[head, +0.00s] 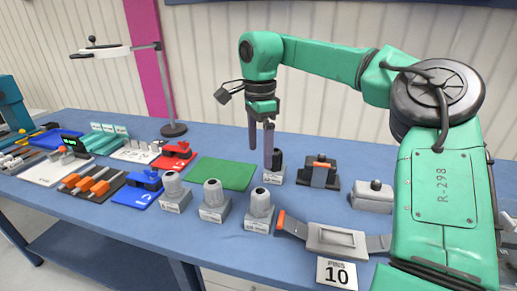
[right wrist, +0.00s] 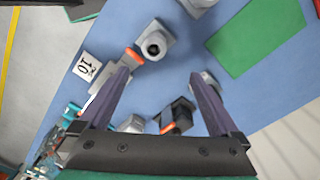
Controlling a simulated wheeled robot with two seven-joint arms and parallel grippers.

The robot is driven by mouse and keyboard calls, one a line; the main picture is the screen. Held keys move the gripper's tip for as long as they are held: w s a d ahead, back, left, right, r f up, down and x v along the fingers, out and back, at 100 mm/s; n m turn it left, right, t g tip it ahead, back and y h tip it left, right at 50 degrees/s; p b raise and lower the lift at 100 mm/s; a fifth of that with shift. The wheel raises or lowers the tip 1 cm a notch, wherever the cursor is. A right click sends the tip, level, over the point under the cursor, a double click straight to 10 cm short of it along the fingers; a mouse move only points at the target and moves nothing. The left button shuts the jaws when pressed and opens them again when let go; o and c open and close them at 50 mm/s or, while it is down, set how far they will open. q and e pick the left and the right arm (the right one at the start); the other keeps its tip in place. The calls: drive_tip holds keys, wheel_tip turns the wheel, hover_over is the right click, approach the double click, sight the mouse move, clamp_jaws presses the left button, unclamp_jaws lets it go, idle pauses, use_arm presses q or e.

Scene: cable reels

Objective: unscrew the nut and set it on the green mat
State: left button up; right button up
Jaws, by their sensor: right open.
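The green mat (head: 222,173) lies flat and bare on the blue table; it also shows in the right wrist view (right wrist: 258,38). Several grey blocks with round tops stand in front of it: a left one (head: 172,187), a middle one (head: 213,194) and a right one (head: 260,204). The right one also shows in the right wrist view (right wrist: 154,45), with a dark hole in its top. A dark-topped block (head: 276,168) stands right of the mat. I cannot tell which top is the nut. My right gripper (head: 260,157) is open and empty, pointing down above the table near the dark-topped block.
A grey strap-like part (head: 334,237) with an orange end and a card marked 10 (head: 336,273) lie at the front. A dark clamp (head: 318,171) and a grey box (head: 373,195) stand right. A lamp (head: 173,128), red and blue pieces and tools crowd the left.

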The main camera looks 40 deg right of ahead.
hover_over(260, 191)
drive_tip(key=f, duration=0.4)
drive_tip(key=shift+s+a+f, duration=0.2)
drive_tip(key=shift+s, duration=0.2)
drive_tip(key=f, duration=0.5)
drive_tip(key=w+f+p, duration=0.1)
drive_tip(key=f, duration=0.1)
drive_tip(key=shift+d+f, duration=0.35)
drive_tip(key=shift+f, duration=0.45)
drive_tip(key=shift+s+a+f, duration=0.1)
drive_tip(key=shift+s+f, duration=0.05)
drive_tip(key=shift+f, duration=0.05)
use_arm(q)
drive_tip(key=shift+s+a+r, duration=0.4)
drive_tip(key=shift+s+r, duration=0.2)
drive_tip(key=shift+s, duration=0.1)
